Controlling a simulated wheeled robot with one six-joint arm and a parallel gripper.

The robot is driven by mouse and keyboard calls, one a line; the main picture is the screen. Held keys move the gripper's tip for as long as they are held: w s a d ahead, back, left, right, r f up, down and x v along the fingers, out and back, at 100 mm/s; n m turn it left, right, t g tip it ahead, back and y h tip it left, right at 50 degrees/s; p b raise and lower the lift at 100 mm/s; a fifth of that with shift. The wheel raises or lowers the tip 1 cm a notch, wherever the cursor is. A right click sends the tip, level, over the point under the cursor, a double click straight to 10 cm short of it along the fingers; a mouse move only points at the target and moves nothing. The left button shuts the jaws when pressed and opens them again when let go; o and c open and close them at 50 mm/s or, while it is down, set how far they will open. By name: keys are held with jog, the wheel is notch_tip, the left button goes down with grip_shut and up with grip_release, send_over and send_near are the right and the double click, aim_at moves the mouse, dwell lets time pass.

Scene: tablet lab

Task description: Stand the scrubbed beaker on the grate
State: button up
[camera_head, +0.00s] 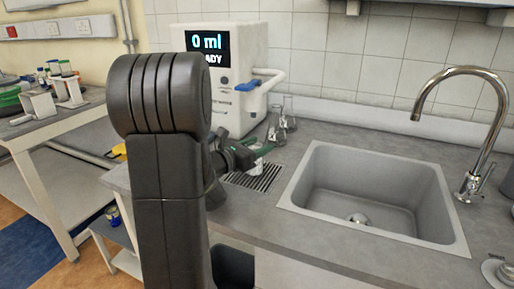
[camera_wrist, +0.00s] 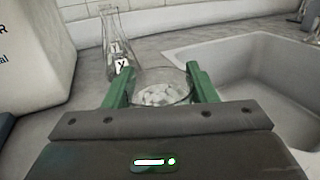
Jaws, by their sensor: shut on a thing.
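My gripper (camera_wrist: 152,84) has green fingers on both sides of a clear glass beaker (camera_wrist: 163,94) and is shut on it. Pale lumpy pieces show in or through the beaker. In the head view my gripper (camera_head: 260,156) is at the slotted metal grate (camera_head: 264,181), left of the sink, with the beaker largely hidden behind my arm and fingers. I cannot tell whether the beaker's base touches the grate. The grate does not show clearly in the wrist view.
The white water dispenser (camera_head: 240,70) reads "0 ml". The sink (camera_head: 370,200) is to the right, with a tall curved tap (camera_head: 495,115).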

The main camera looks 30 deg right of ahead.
jog(key=shift+f, duration=0.2)
jog(key=o, duration=1.1)
jog(key=shift+c, duration=0.2)
jog(key=shift+r, duration=0.1)
jog(key=shift+r, duration=0.25)
jog(key=v, duration=1.2)
jog(key=shift+s+f, duration=0.1)
